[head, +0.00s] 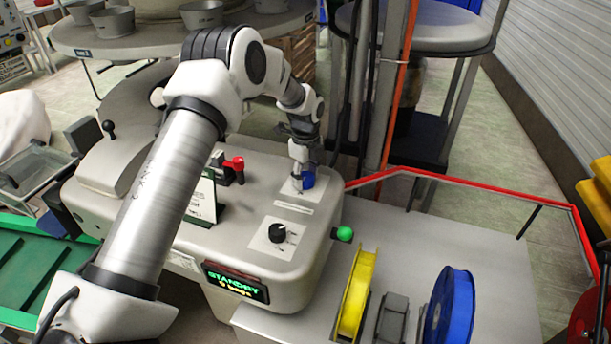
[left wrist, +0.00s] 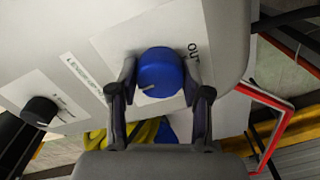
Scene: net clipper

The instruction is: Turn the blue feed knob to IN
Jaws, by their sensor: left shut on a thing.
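The blue feed knob (head: 308,180) sits on a white label plate on top of the machine (head: 240,258). It also shows in the left wrist view (left wrist: 160,72), with a pale pointer line at its lower left edge. The word OUT is printed on the plate to the right of the knob; the IN mark is not visible. My left gripper (head: 302,176) is over the knob. In the left wrist view its two fingers (left wrist: 160,90) are closed around the knob, one on each side. My right gripper is in neither view.
A black knob (head: 278,232) is on a second plate nearby. A red lever (head: 234,166), a green ball handle (head: 344,234) and a display reading STANDBY (head: 236,282) are on the machine. Yellow (head: 357,290) and blue (head: 450,308) spools stand at the front right.

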